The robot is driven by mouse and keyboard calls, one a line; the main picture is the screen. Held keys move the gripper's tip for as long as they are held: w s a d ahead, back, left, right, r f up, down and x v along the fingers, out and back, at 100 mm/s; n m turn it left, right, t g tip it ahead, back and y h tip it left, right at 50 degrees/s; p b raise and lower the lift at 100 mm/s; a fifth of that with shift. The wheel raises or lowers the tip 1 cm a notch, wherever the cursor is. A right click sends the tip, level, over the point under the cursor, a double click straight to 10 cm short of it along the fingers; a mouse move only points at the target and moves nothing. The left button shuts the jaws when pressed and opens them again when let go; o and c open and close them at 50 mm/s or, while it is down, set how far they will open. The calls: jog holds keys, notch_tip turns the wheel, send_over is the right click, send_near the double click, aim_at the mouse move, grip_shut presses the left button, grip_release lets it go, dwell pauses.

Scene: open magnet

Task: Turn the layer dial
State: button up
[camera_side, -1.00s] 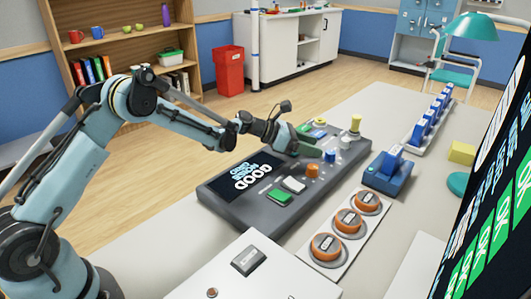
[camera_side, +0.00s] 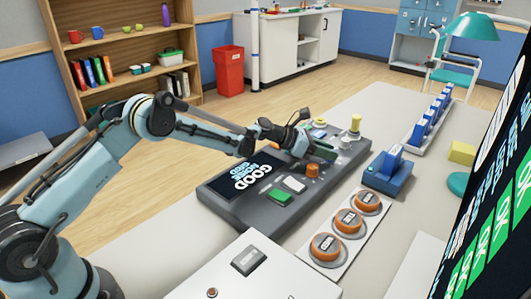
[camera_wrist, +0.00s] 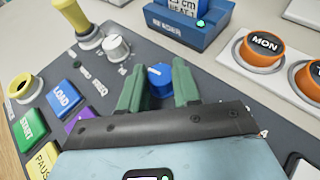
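A small blue dial (camera_wrist: 160,76) sits on the dark control panel (camera_wrist: 85,72). My gripper (camera_wrist: 161,84) has its green fingers apart, one on each side of the blue dial, with nothing lifted. Whether the fingers touch the dial I cannot tell. In the side view my gripper (camera_side: 322,152) is low over the panel and hides the blue dial. A white dial (camera_wrist: 117,47) stands beside the left finger in the wrist view. An orange dial (camera_side: 312,170) is near the gripper in the side view. No label reading "layer" is legible.
A yellow-topped lever (camera_wrist: 85,25) and START (camera_wrist: 29,128) and LOAD (camera_wrist: 63,98) buttons are on the panel. A blue reader (camera_side: 387,176) and orange day dials (camera_side: 347,221) stand close by. The panel screen (camera_side: 240,180) is nearer my arm.

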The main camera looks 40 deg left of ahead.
jog(key=c, duration=0.3)
jog(key=shift+m+g+h, duration=0.5)
jog(key=shift+m+g, duration=0.2)
jog(key=shift+c, duration=0.2)
jog(key=o, duration=1.1)
jog(key=shift+c, duration=0.2)
jog(key=shift+a, duration=0.1)
jog(key=v, duration=1.2)
